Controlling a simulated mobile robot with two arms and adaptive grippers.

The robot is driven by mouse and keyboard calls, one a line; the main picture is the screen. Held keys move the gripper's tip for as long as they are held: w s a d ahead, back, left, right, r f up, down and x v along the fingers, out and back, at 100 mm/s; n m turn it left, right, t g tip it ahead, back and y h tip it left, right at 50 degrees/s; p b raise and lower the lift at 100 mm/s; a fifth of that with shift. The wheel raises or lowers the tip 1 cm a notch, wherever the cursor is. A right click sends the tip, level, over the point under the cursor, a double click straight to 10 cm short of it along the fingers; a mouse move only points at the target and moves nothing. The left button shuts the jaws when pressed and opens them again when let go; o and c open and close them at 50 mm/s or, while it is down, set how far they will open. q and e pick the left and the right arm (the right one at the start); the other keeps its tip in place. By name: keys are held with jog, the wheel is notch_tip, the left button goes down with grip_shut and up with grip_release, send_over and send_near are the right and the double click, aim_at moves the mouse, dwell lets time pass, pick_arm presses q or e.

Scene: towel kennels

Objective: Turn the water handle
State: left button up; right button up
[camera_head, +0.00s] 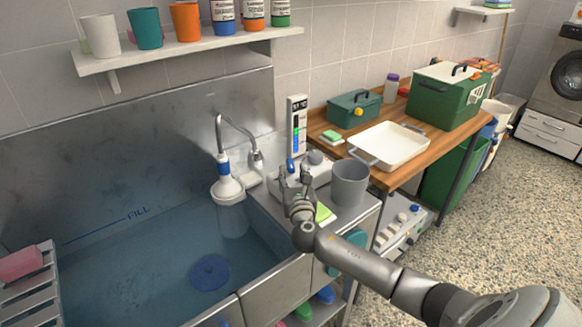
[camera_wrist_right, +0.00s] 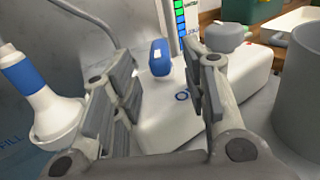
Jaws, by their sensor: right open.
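The water handle is a small blue lever (camera_wrist_right: 160,58) standing upright on a white box (camera_wrist_right: 168,118) with a blue ring mark. In the head view the blue handle (camera_head: 290,164) shows small beside the tub, just beyond my right gripper. My right gripper (camera_head: 294,181) is open. In the right wrist view its two fingers (camera_wrist_right: 162,85) stand either side of the handle in the picture, with a gap on both sides; I cannot tell whether the handle is between the tips or beyond them. My left gripper is not in view.
A white and blue faucet (camera_head: 228,185) stands left, over the water-filled tub (camera_head: 150,262). A grey cup (camera_head: 349,184) stands close right of my gripper. A display with a coloured bar (camera_head: 297,126) is behind. A white tray (camera_head: 392,145) lies on the wooden table.

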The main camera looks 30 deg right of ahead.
aim_at(292, 171)
jog(key=x, duration=0.3)
jog(key=shift+r, duration=0.1)
jog(key=shift+w+d, duration=0.1)
jog(key=shift+w, duration=0.15)
jog(key=shift+w+d, duration=0.1)
jog(key=shift+w, duration=0.2)
jog(key=c, duration=0.7)
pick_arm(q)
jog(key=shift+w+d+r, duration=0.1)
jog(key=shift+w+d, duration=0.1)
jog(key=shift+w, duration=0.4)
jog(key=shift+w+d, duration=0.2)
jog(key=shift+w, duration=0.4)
pick_arm(e)
grip_shut()
